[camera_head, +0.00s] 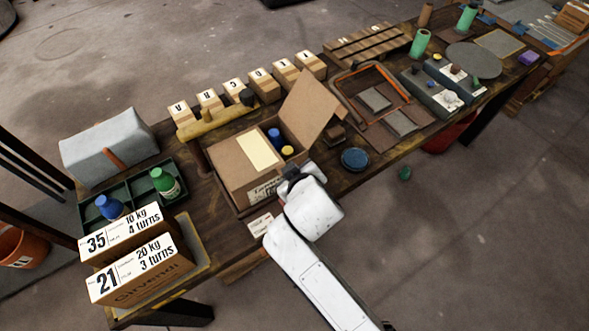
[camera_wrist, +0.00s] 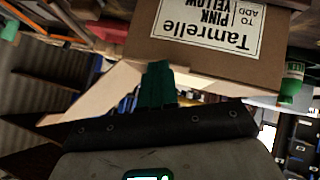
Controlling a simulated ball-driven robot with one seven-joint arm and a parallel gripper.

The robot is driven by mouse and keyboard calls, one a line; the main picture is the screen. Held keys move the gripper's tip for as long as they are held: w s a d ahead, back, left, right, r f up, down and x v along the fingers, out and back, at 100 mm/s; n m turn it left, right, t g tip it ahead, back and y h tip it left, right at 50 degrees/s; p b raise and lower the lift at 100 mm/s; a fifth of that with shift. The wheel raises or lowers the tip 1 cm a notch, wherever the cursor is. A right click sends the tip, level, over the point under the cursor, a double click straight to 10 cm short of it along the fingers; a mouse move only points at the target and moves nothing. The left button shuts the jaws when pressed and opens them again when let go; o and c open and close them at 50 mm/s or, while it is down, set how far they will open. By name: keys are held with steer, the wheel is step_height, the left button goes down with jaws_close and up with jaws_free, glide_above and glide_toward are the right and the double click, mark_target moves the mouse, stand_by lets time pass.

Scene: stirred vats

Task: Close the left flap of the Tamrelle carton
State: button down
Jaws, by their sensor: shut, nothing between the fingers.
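The Tamrelle carton (camera_head: 232,182) stands open-topped on the bench in the head view. One flap, with a cream label, lies over the left part of its top; whether it is fully flat I cannot tell. The right flap (camera_head: 312,105) stands up and leans outward. Blue and yellow lids show in the opening between them. In the wrist view the carton (camera_wrist: 190,55) appears upside down with its Tamrelle label, and a pale flap (camera_wrist: 95,95) slants at left. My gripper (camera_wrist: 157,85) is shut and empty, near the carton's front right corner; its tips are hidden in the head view.
Lettered small boxes (camera_head: 235,90) line the back edge. A green tray with bottles (camera_head: 165,183) and boxes marked 35 and 21 (camera_head: 140,270) stand at left.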

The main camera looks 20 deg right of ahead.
steer(key=shift+r, duration=0.1)
steer(key=s+d+r+p, duration=0.1)
steer(key=s+r+p, duration=0.1)
steer(key=r, duration=0.4)
steer(key=s+d+r+p, duration=0.1)
steer(key=s+r+p, duration=0.1)
steer(key=s+r, duration=0.3)
steer(key=shift+r, duration=0.7)
steer(key=s+d+f+m+g, duration=0.2)
steer(key=s+d+f+g, duration=0.1)
steer(key=s, duration=0.4)
steer(key=s+d+f+m+g+b, duration=0.1)
steer(key=s+d+f+m+g, duration=0.1)
steer(key=s+d+f, duration=0.4)
steer(key=s+d+f+m+g+b, duration=0.1)
steer(key=s+d+f+g, duration=0.2)
steer(key=s+f, duration=0.4)
steer(key=s+d, duration=0.1)
steer(key=s, duration=0.2)
steer(key=shift+d+m+g+y, duration=0.25)
steer(key=shift+m+g+y, duration=0.05)
steer(key=shift+m+g, duration=0.1)
steer(key=shift+f, duration=0.1)
